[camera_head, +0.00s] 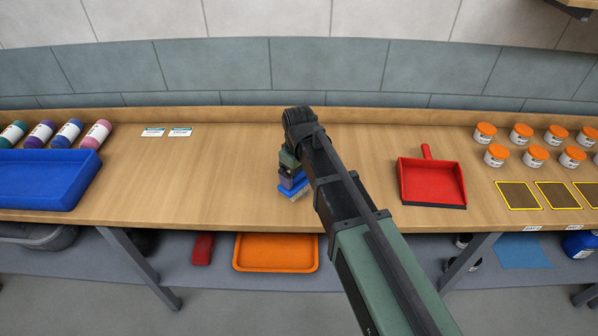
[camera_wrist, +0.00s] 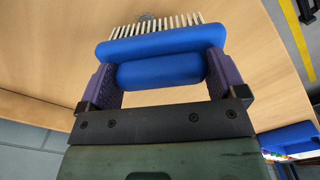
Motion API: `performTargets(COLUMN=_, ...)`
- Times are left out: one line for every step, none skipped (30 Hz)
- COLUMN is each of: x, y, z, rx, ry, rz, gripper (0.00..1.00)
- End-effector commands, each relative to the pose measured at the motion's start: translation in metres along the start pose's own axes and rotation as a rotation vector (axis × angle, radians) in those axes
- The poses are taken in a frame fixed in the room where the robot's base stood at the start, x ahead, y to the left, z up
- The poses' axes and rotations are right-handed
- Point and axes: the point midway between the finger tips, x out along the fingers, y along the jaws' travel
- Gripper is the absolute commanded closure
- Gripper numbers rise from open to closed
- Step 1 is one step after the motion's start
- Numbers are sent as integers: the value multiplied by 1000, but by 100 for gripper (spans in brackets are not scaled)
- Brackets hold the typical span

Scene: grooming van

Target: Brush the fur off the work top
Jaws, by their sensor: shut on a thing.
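My gripper (camera_head: 290,170) is over the middle of the wooden work top (camera_head: 220,185), near its front edge. It is shut on a blue brush (camera_head: 293,187). In the wrist view the purple fingers of my gripper (camera_wrist: 161,76) clasp the brush's blue handle (camera_wrist: 160,45) from both sides, and the pale bristles point away from my gripper. A small grey wisp that looks like fur (camera_wrist: 146,17) shows by the bristle tips; I cannot tell whether they touch. A red dustpan (camera_head: 430,182) lies on the work top to the right. My arm hides part of the top.
A blue tray (camera_head: 45,180) and several bottles (camera_head: 68,132) are at the left. Several orange-lidded jars (camera_head: 521,133) and yellow-edged dark squares (camera_head: 518,195) are at the right. An orange tray (camera_head: 276,252) is on the lower shelf.

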Motion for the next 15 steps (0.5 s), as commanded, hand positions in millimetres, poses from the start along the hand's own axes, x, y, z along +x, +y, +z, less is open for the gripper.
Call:
performTargets(x=10, y=0, z=0, rx=0, ry=0, rz=0, gripper=32)
performTargets(x=12, y=0, z=0, rx=-1, ry=0, rz=0, gripper=32)
performTargets(x=16, y=-1, z=0, rx=-1, ry=0, rz=0, gripper=32)
performTargets(x=18, y=-1, z=0, rx=-1, ry=0, rz=0, gripper=32)
performTargets(x=21, y=-1, z=0, rx=-2, ry=0, rz=0, gripper=32)
performTargets(x=25, y=-1, z=-1, rx=-2, ry=0, rz=0, gripper=32)
performTargets(x=28, y=-1, z=-1, rx=-2, ry=0, rz=0, gripper=32)
performTargets(x=30, y=-1, z=-1, rx=-2, ry=0, rz=0, gripper=32)
performTargets(x=32, y=-1, z=-2, rx=-3, ry=0, rz=0, gripper=32)
performTargets(x=28, y=2, z=-5, rx=-3, ry=0, rz=0, gripper=32)
performTargets(x=27, y=4, z=-8, rx=-4, ry=0, rz=0, gripper=32)
performTargets(x=26, y=6, z=-10, rx=-4, ry=0, rz=0, gripper=32)
performTargets(x=26, y=8, z=-13, rx=-5, ry=0, rz=0, gripper=32)
performTargets(x=26, y=10, z=-15, rx=-5, ry=0, rz=0, gripper=32)
performTargets(x=26, y=12, z=-17, rx=-6, ry=0, rz=0, gripper=32)
